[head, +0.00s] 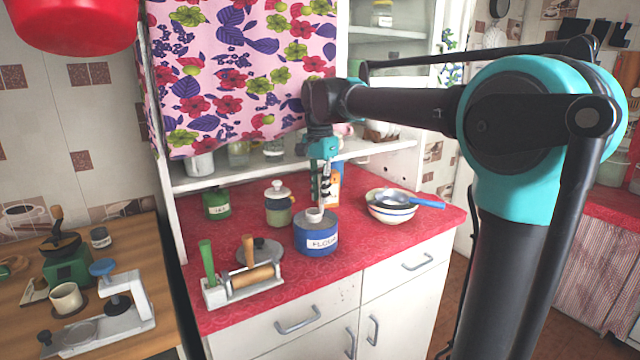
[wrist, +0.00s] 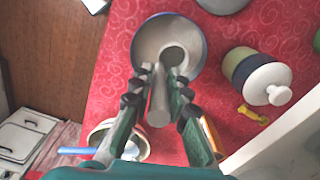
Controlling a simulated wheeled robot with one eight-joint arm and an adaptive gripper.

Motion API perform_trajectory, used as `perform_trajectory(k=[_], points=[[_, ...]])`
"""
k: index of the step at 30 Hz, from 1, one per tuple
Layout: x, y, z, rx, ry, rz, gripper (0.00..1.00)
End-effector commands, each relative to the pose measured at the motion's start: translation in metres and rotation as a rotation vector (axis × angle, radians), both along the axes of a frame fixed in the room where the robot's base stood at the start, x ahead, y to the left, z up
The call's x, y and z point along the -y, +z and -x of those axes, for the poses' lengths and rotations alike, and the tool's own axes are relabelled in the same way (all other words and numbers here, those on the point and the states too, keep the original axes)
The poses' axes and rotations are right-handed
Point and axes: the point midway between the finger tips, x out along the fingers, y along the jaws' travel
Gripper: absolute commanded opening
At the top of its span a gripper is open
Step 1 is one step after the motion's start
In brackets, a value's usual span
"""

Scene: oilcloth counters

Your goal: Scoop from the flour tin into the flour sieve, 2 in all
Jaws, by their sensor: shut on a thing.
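The blue flour tin (head: 317,243), labelled FLOUR, stands open on the red counter. In the wrist view its rim (wrist: 137,47) is at the top. My gripper (head: 326,178) points down above the tin and is shut on the scoop's grey handle (wrist: 159,103). The scoop's small round cup (head: 314,214) is at the tin's mouth; I cannot tell how deep it sits or whether it holds flour. The flour sieve (head: 391,198), with a blue handle, rests on a pale bowl (head: 388,212) to the right of the tin. In the wrist view my gripper (wrist: 161,82) partly hides the bowl.
A green-and-cream jar with a white knob (head: 278,207) stands behind left of the tin. A green tin (head: 216,204), a grey lid (head: 260,252) and a rack with a rolling pin (head: 243,284) are further left. An orange carton (head: 334,185) stands behind the tin.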

Motion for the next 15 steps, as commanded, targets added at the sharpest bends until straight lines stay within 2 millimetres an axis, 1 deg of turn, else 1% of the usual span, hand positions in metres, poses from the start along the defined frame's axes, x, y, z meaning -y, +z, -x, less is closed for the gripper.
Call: perform_trajectory(k=[9, 15], points=[[0.0, -0.029, 0.0, 0.0, 0.0, 0.0, 0.0], [0.0, -0.043, 0.0, 0.0, 0.0, 0.0, 0.0]])
